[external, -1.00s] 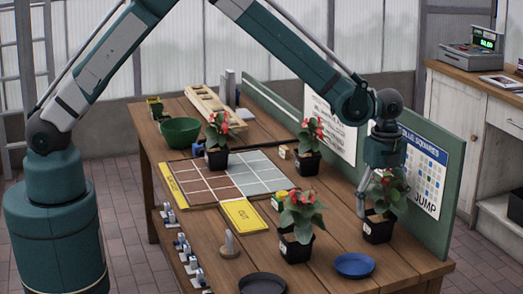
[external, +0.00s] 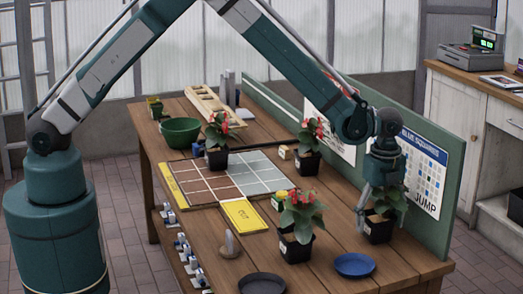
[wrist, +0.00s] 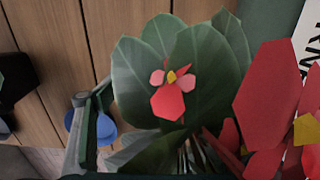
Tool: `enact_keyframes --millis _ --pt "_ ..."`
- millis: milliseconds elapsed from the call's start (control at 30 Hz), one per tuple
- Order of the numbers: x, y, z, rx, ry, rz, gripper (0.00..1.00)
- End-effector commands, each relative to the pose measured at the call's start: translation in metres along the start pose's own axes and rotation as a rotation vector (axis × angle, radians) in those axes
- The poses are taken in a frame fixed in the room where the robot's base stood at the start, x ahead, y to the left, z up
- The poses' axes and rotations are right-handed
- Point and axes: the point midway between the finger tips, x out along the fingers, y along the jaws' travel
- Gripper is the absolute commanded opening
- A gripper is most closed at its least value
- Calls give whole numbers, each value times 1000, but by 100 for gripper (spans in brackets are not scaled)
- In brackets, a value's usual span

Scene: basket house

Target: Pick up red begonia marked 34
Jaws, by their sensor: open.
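Several potted plants with red flowers and green leaves stand in black pots on the bench. My gripper (external: 375,202) is open and points down at the plant at the right end (external: 378,229), with a finger beside its leaves, above the pot. In the wrist view, that plant's leaves and red flowers (wrist: 167,102) fill the middle and right. One finger (wrist: 80,135) shows at the left; the other is not clearly visible. The other plants stand at front centre (external: 297,246), back centre (external: 308,160) and on the tiled board (external: 217,156). I cannot read a number 34 on any.
A green panel (external: 436,215) with posters stands close behind the right plant. A blue dish (external: 355,265) and a dark dish (external: 262,284) lie near the front. A wooden peg (external: 230,246) stands left of the front plant. A green bowl (external: 181,131) is at the back left.

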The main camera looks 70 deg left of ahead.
Motion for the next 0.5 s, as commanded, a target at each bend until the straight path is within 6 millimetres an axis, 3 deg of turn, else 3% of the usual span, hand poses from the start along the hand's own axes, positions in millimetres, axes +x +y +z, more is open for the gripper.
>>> enact_keyframes --millis 133,400,500 --pt "0 0 0 0 0 0 68" --pt "0 0 0 0 0 0 34" --pt "0 0 0 0 0 0 33"
